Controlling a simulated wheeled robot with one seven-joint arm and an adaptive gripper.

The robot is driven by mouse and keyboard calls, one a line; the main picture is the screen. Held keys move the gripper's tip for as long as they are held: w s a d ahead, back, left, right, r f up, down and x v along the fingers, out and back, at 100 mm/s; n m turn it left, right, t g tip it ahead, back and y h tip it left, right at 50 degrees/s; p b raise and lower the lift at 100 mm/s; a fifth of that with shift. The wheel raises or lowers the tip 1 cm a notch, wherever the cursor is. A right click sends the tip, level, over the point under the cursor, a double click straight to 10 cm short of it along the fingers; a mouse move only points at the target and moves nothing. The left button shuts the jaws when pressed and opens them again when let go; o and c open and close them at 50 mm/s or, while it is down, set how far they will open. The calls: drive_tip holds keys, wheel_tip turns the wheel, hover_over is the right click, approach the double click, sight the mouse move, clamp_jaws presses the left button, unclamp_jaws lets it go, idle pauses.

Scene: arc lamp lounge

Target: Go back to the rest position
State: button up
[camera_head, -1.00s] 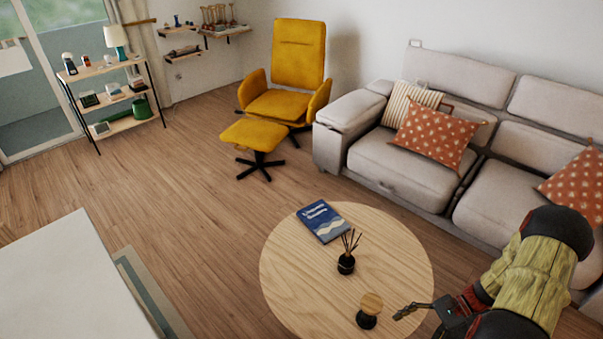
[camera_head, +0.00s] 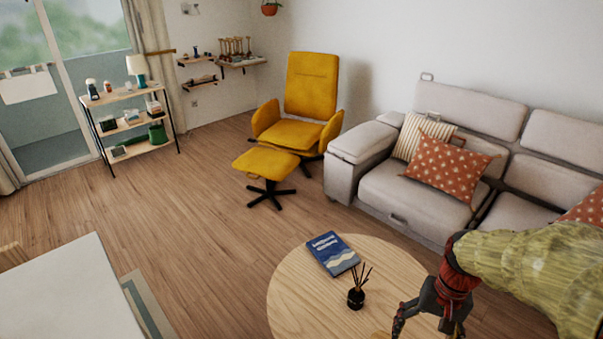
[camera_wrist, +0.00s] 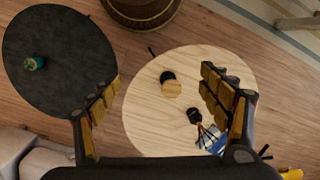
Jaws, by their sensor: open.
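My gripper (camera_head: 425,318) is at the lower right of the head view, above the right part of the round wooden table (camera_head: 300,280). In the wrist view my gripper (camera_wrist: 160,100) has its padded fingers wide apart, with nothing held between them. Below it lies the wooden table (camera_wrist: 150,125). A dark jar with a wooden lid (camera_wrist: 171,88) stands on the table between the fingers in that view. It is outside the head view's frame.
A blue book (camera_head: 333,254) and a black reed diffuser (camera_head: 356,297) are on the table. A grey sofa (camera_head: 375,185) stands behind. A dark round table (camera_wrist: 50,75) bears a small green item (camera_wrist: 34,63). A yellow armchair (camera_head: 300,130) and footstool (camera_head: 266,163) stand farther back. Open floor (camera_head: 200,230) lies left.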

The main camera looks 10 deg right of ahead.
drive_tip(key=s+a+r+n+t, duration=0.2)
drive_tip(key=a+r+n+t, duration=0.1)
drive_tip(key=a+r, duration=0.3)
drive_tip(key=s+a+r+n+t+h, duration=0.1)
drive_tip(key=s+a+r+n+t, duration=0.1)
drive_tip(key=a+r, duration=0.4)
wheel_tip(320, 180, up, 4)
drive_tip(key=shift+s+a+r+n+t, duration=0.2)
drive_tip(key=shift+n+t, duration=0.2)
drive_tip(key=shift+t, duration=0.3)
drive_tip(key=shift+c, duration=0.9)
